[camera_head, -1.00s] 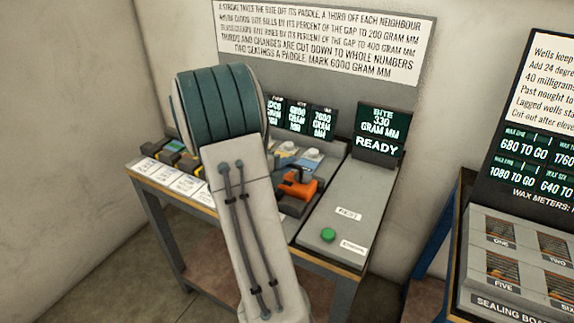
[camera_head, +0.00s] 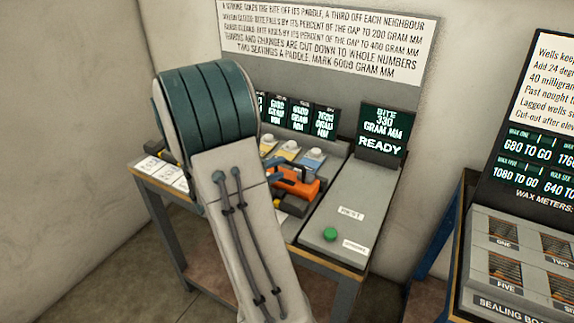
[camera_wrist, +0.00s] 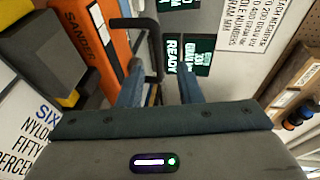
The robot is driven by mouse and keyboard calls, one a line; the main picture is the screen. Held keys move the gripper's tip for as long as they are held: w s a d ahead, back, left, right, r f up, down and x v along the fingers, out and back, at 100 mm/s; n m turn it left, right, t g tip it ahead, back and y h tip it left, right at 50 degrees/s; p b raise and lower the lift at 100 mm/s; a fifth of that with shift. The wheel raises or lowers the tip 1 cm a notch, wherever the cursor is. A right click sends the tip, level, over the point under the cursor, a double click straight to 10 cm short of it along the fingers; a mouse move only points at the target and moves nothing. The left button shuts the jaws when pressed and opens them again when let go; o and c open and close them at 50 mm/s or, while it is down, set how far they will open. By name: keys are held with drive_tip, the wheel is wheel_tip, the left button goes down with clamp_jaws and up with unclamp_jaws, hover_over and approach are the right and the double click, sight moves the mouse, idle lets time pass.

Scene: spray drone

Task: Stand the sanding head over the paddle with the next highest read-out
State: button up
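The orange sanding head (camera_head: 296,188) sits at the bench's front edge, left of the grey panel; its "SANDER" side fills the upper left of the wrist view (camera_wrist: 92,40). Its dark bar handle (camera_wrist: 152,28) reaches between my fingers. My gripper (camera_wrist: 162,90) is open, with blue fingers apart on either side of the handle; a gap shows on the right. Paddle stations with pale knobs (camera_head: 290,147) stand behind the sander; my arm hides those on the left. Of the green read-outs (camera_head: 300,117), the rightmost seems to say 7600; the others are blurred or partly hidden.
A bite display (camera_head: 383,130) reads 330 gram mm, READY. White cards (camera_head: 165,172) line the left front edge. A sealing board (camera_head: 515,265) stands at the right.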

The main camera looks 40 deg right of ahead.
drive_tip(key=s+a+r+n+t+y, duration=0.1)
drive_tip(key=s+a+n+y, duration=0.3)
drive_tip(key=a+n, duration=0.6)
drive_tip(key=s+a+r+n+y, duration=0.1)
drive_tip(key=s+a+n+y, duration=0.3)
drive_tip(key=a+n, duration=0.6)
drive_tip(key=s+a+r+n+t+y, duration=0.1)
drive_tip(key=s+a+n+y, duration=0.3)
drive_tip(key=n, duration=1.1)
drive_tip(key=a+y, duration=0.3)
drive_tip(key=a, duration=0.3)
drive_tip(key=shift+s+r+t+y, duration=0.2)
drive_tip(key=shift+r+t+y, duration=0.1)
drive_tip(key=shift+y, duration=0.1)
